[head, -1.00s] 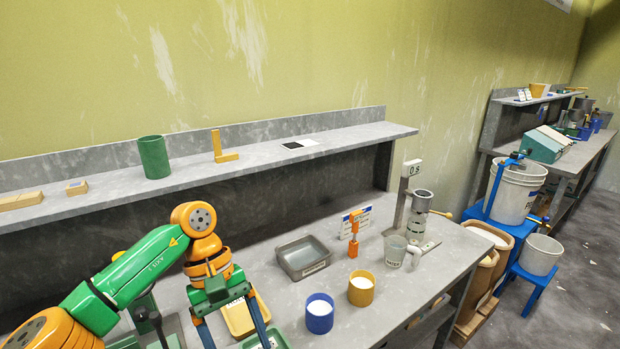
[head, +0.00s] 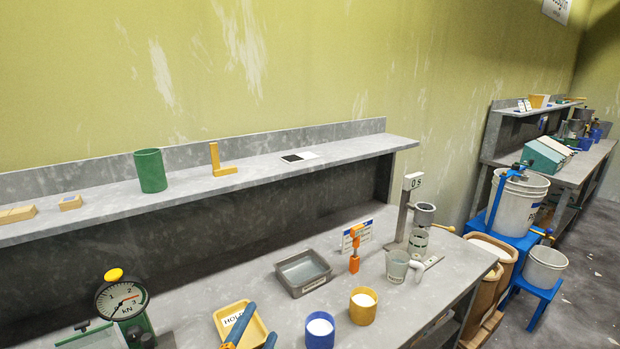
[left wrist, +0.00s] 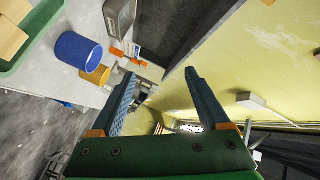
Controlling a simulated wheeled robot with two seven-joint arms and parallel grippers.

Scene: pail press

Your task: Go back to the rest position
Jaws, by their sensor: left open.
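My left gripper (left wrist: 158,105) is open in the left wrist view, with nothing between its two dark blue fingers. In the head view only its blue fingertips (head: 254,333) show at the bottom edge, in front of the yellow tray (head: 262,318). The rest of my left arm is out of the head view. My right gripper is in neither view.
The bench holds a dial gauge (head: 122,299) at left, a grey tray (head: 303,272), a blue cup (head: 320,331), a yellow cup (head: 363,306) and a clear jug (head: 398,266). A shelf (head: 230,180) runs above, carrying a green cylinder (head: 151,170).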

